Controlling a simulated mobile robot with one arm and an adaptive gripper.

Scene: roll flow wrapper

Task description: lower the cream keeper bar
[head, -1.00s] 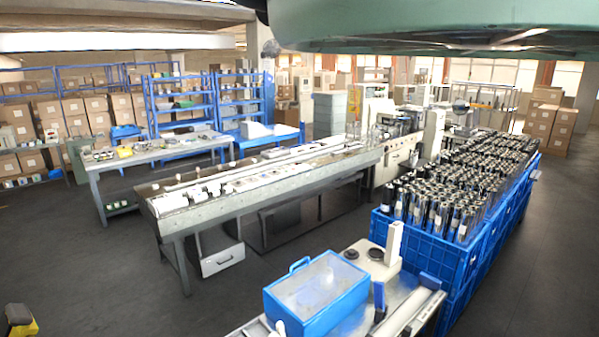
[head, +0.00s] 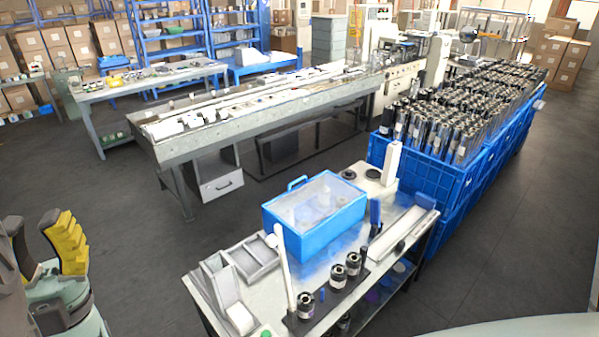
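A cream bar (head: 285,268), which looks like the keeper bar, stands raised and slightly tilted at the left end of a dark rack (head: 318,303) on the metal worktable (head: 358,262). Its lower end meets the rack; a pale round knob (head: 271,241) shows beside its upper part. Several black rolls (head: 338,275) stand in a row along the rack. My gripper (head: 35,222) is at the far left, well apart from the bar, with its yellow-padded finger and grey finger spread and nothing visible between them.
A blue clear-lidded box (head: 316,212) stands just behind the bar. A grey divided tray (head: 250,262) lies to its left and a white post (head: 392,163) stands behind. Blue crates of rolls (head: 425,185) flank the table's right. Open floor lies between gripper and table.

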